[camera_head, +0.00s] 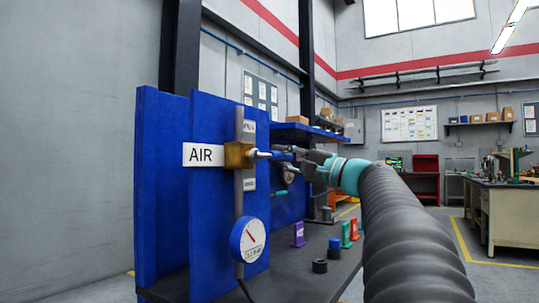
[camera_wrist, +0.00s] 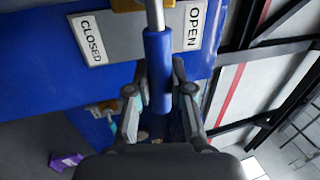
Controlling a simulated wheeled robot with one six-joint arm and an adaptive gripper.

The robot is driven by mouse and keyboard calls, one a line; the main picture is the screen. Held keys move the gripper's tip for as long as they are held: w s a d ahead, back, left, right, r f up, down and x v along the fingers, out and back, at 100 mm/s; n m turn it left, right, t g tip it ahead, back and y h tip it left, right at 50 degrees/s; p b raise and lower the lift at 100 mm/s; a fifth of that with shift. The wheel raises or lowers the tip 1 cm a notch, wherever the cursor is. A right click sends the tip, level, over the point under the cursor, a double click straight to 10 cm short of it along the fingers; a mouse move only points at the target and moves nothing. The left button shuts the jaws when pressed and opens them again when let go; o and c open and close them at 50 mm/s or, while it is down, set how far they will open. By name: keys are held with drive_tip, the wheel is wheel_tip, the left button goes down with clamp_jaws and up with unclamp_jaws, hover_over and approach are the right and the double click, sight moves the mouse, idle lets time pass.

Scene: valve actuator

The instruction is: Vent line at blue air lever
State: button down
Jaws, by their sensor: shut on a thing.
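The blue air lever (camera_wrist: 158,60) has a blue sleeve on a metal rod and runs between my gripper's fingers (camera_wrist: 157,72) in the wrist view. In the head view the lever (camera_head: 281,155) sticks out to the right from a brass valve body (camera_head: 237,155) beside the white AIR sign (camera_head: 203,155). My gripper (camera_head: 299,156) is shut on the sleeve. A plate behind the lever reads CLOSED (camera_wrist: 91,40) on the left and OPEN (camera_wrist: 194,24) on the right. The rod crosses between these words. The pressure gauge (camera_head: 250,240) hangs below the valve.
The blue panel (camera_head: 164,190) stands behind the valve. On the dark bench lie black rings (camera_head: 320,266), a purple block (camera_head: 299,234) and green and red pieces (camera_head: 346,234). Another valve handle (camera_head: 282,194) sits farther along. A workbench (camera_head: 500,212) stands at right.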

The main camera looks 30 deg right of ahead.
idle(0.4)
drive_tip(key=c, duration=1)
unclamp_jaws()
drive_tip(key=shift+w+f, duration=0.1)
drive_tip(key=shift+w, duration=0.1)
drive_tip(key=shift+s, duration=0.15)
drive_tip(key=v, duration=1.1)
drive_tip(key=shift+s+d+f, duration=0.1)
drive_tip(key=shift+s+d, duration=0.05)
drive_tip(key=shift+s, duration=0.2)
drive_tip(key=shift+s, duration=0.1)
